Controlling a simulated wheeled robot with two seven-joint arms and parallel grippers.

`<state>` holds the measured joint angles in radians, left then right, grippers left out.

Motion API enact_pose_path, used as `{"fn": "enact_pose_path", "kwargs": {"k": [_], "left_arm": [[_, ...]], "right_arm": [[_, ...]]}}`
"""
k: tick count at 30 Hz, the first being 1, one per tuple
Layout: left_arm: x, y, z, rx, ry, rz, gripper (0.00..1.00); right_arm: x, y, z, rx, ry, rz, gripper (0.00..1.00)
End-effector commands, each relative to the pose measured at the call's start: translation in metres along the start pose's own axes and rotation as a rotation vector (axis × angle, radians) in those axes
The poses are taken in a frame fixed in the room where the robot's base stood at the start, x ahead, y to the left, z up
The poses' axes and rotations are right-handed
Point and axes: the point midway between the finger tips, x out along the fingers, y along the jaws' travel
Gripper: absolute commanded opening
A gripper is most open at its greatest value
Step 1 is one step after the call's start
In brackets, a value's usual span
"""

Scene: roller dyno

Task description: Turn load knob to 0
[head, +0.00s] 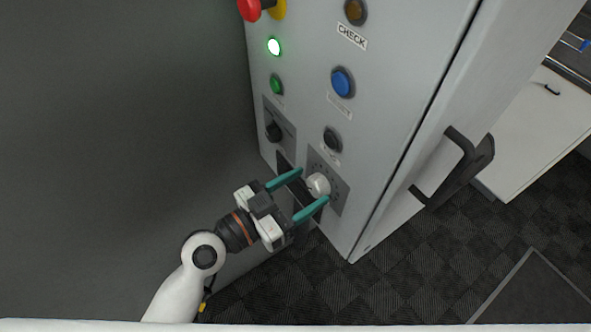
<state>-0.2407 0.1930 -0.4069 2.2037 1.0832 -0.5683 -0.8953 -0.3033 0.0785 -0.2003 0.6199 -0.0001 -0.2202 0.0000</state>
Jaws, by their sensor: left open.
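The load knob (318,185) is a pale round knob on a grey dial plate (339,190) low on the front of the control cabinet. My left gripper (313,188) is open, with one teal finger on the upper left side of the knob and the other on its lower right side. I cannot tell whether the fingers touch it. The marks around the dial are too small to read. My right gripper is not in view.
A dark knob (273,131) sits on its own plate to the upper left. Above are a lit green lamp (274,46), a blue button (342,82), a black button (332,139) and a red emergency button (250,8). A black handle (466,160) juts out at the right.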

Motion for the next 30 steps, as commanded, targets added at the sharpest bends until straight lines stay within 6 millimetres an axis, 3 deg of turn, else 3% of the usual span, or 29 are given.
{"fn": "enact_pose_path", "kwargs": {"k": [12, 20, 30], "left_arm": [[-0.0018, -0.0022, 0.0023, 0.001, -0.008, -0.001, 0.61], [-0.0022, -0.0024, 0.0026, 0.0, -0.009, -0.001, 0.19], [-0.0022, -0.0022, 0.0024, -0.085, -0.009, -0.003, 0.17]], "right_arm": [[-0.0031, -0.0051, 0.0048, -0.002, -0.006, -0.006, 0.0], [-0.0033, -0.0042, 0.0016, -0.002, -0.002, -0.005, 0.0], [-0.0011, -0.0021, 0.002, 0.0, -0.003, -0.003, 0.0]]}}
